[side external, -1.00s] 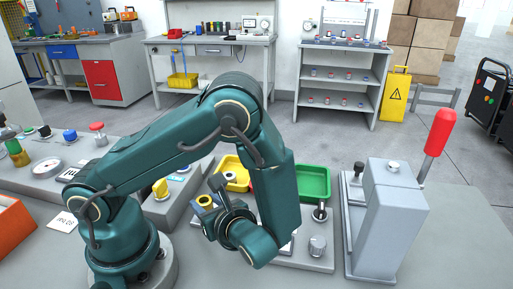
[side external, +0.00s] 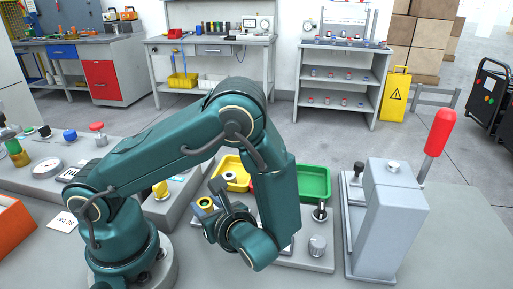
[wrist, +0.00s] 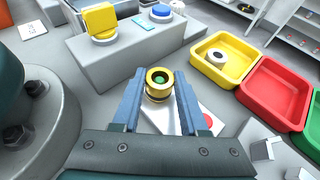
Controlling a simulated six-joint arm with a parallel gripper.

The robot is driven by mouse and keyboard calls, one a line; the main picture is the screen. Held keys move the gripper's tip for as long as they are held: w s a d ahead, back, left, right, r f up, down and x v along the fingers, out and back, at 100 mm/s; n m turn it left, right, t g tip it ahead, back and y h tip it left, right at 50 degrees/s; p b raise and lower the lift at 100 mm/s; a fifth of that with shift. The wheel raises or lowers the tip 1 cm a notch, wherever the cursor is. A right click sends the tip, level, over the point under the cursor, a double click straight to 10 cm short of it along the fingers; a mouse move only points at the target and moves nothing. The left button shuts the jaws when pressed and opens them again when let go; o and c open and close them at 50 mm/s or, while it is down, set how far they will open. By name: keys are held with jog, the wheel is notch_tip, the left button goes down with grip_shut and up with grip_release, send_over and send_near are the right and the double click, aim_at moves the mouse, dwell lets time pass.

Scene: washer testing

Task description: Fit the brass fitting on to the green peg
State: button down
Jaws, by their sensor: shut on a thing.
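The brass fitting (wrist: 151,76) is a ring with a hole, held between the two blue fingers of my gripper (wrist: 159,84) in the wrist view. The green peg (wrist: 159,79) shows as a green disc through the hole, roughly centred. I cannot tell whether the peg's top is inside the ring or just below it. A white plate lies under the fitting, partly hidden by the fingers. In the side external view the brass fitting (side external: 205,202) is small at the fingertips of my gripper (side external: 208,206), low over the bench, and the peg is hidden.
A yellow bin (wrist: 213,76), a red bin (wrist: 272,88) and a green bin (side external: 314,183) stand beyond the plate. A grey box with a yellow knob (wrist: 101,20) and a blue button (wrist: 161,12) is close behind. A grey press (side external: 387,220) with a red handle stands right.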

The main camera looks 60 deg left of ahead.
aim_at(207, 206)
jog(key=shift+r, duration=2.25)
jog(key=shift+r, duration=0.1)
